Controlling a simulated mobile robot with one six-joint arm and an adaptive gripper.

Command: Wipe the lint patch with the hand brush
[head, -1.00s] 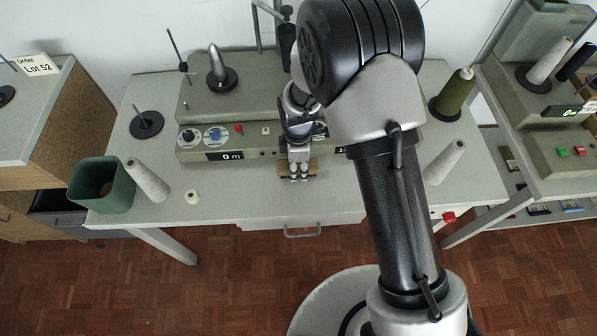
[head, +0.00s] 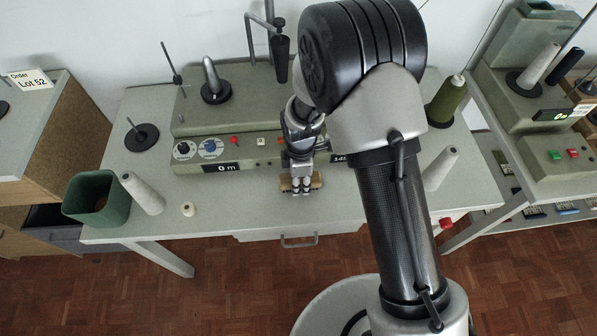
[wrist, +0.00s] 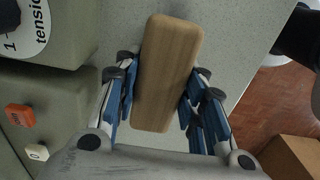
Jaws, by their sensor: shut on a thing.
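My gripper (head: 301,187) points down at the front of the grey machine, over the middle of the table. It is shut on the hand brush (wrist: 168,70), which shows in the wrist view as a plain wooden block between the blue-sided fingers. In the head view the brush (head: 287,184) is a small brown bar at the fingertips, at or just above the tabletop. Its bristles are hidden below the wood, so I cannot tell whether they touch. I make out no lint patch; the brush, gripper and arm may cover it.
The machine (head: 190,125), with dials and buttons, stands right behind the gripper. On the table (head: 240,212), a white cone (head: 143,194), small spool (head: 188,209) and green bin (head: 97,198) are left; a white cone (head: 440,168) and green cone (head: 446,101) are right.

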